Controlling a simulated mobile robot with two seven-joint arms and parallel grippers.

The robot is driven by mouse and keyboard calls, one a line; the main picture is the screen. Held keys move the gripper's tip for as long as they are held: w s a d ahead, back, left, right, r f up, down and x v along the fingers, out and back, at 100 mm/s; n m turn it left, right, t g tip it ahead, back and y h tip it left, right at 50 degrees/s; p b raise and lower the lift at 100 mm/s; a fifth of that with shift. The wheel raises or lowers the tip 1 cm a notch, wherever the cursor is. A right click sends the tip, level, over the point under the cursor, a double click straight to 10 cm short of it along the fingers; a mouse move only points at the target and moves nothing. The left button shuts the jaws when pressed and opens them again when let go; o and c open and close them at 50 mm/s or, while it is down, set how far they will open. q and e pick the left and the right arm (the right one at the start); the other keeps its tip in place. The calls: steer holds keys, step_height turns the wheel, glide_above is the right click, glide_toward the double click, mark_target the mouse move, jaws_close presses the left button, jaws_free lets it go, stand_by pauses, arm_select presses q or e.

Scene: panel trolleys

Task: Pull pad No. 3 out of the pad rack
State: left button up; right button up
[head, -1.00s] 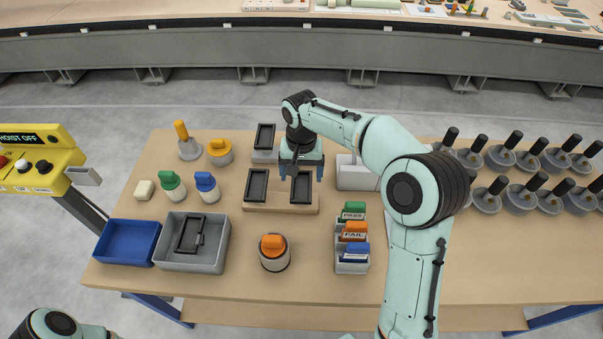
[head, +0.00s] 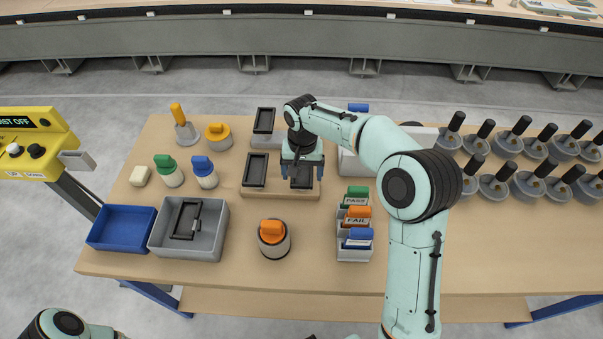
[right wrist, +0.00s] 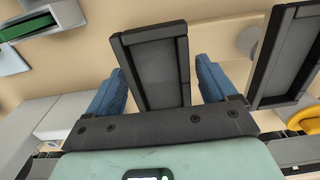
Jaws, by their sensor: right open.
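A tan wooden block (head: 262,192) on the table bears two upright-looking dark rectangular pads; I take it for the pad rack, but no number is legible. The left pad (head: 256,170) is free. My right gripper (head: 302,176) is over the right pad (head: 302,184), open, with its blue fingers on either side. In the right wrist view that dark framed pad (right wrist: 157,70) stands between the blue fingers, with small gaps visible. Another dark pad (right wrist: 290,55) is to its right. Whether the fingers touch the pad is not clear. My left gripper is out of view.
A grey bin (head: 217,235) holding a dark frame and a blue bin (head: 105,245) stand at left. An orange-topped pot (head: 272,240) and a PASS/FAIL card holder (head: 353,254) are in front. Several handled cups (head: 500,190) stand at right. Another dark pad (head: 264,120) is behind.

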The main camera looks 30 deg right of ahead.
mark_target(302, 169)
steer(key=shift+c, duration=0.3)
steer(key=shift+r, duration=0.1)
steer(key=c, duration=1.1)
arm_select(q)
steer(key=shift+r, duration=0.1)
arm_select(e)
steer(key=shift+o, duration=0.2)
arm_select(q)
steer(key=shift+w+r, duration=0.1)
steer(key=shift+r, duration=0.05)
arm_select(e)
steer(key=shift+r, duration=0.2)
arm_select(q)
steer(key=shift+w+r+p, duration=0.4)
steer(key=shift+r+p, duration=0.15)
arm_select(e)
steer(key=shift+r, duration=0.75)
steer(key=shift+r, duration=0.1)
steer(key=shift+r+p, duration=0.75)
steer(key=shift+r, duration=0.65)
steer(key=shift+r+p, duration=1.1)
steer(key=shift+r, duration=1.15)
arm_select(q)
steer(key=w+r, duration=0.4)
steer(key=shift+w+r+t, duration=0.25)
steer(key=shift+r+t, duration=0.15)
